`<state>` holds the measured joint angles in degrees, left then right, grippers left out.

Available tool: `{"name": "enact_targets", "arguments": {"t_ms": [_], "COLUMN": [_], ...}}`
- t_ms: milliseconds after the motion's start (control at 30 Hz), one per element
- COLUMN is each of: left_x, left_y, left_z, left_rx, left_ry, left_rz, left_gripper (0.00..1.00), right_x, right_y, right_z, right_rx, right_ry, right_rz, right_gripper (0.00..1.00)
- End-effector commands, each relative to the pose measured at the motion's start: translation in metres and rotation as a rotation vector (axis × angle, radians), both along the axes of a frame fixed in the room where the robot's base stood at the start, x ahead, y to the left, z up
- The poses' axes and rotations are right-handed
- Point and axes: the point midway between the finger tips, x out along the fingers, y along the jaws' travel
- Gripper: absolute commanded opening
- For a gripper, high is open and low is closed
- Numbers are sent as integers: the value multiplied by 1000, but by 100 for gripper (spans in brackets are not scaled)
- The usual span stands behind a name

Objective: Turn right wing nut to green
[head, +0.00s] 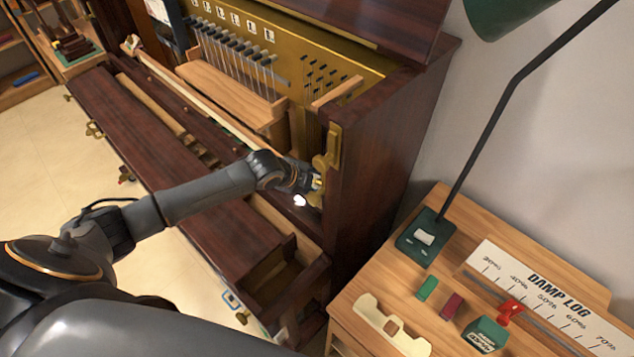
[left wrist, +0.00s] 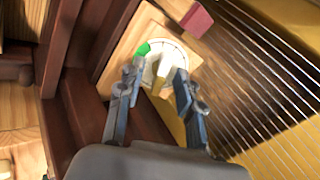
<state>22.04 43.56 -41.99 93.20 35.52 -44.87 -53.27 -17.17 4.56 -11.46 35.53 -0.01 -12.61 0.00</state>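In the left wrist view, a pale cream and brass wing nut (left wrist: 161,80) stands on a round white dial (left wrist: 181,55). The dial has a green patch (left wrist: 143,49) on its upper left edge and sits on a light wooden block. My left gripper (left wrist: 160,72) is open, with one finger on each side of the nut and a gap visible; whether either touches is unclear. In the head view, my left gripper (head: 312,187) is inside the right end of the piano case, by a small brass piece. The dial cannot be made out there. My right gripper is out of view.
The dark piano side wall (head: 375,165) is close right of my left gripper, with a brass bracket (head: 331,148) on its front edge. Strings (left wrist: 265,70) run beside the dial. A wooden cabinet (head: 480,225) at right holds a lamp, a damp log and small items.

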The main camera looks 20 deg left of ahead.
Motion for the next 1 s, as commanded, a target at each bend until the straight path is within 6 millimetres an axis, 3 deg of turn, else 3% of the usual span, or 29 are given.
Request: {"name": "enact_targets", "arguments": {"t_ms": [300,1000], "left_x": [6,0], "left_y": [-2,0], "left_z": [-9,0], "left_rx": [0,0], "left_ry": [1,0], "left_rz": [0,0], "left_gripper": [36,36], "right_x": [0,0], "right_y": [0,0], "right_z": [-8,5], "right_rx": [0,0], "right_ry": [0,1], "right_rz": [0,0], "right_gripper": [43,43]}}
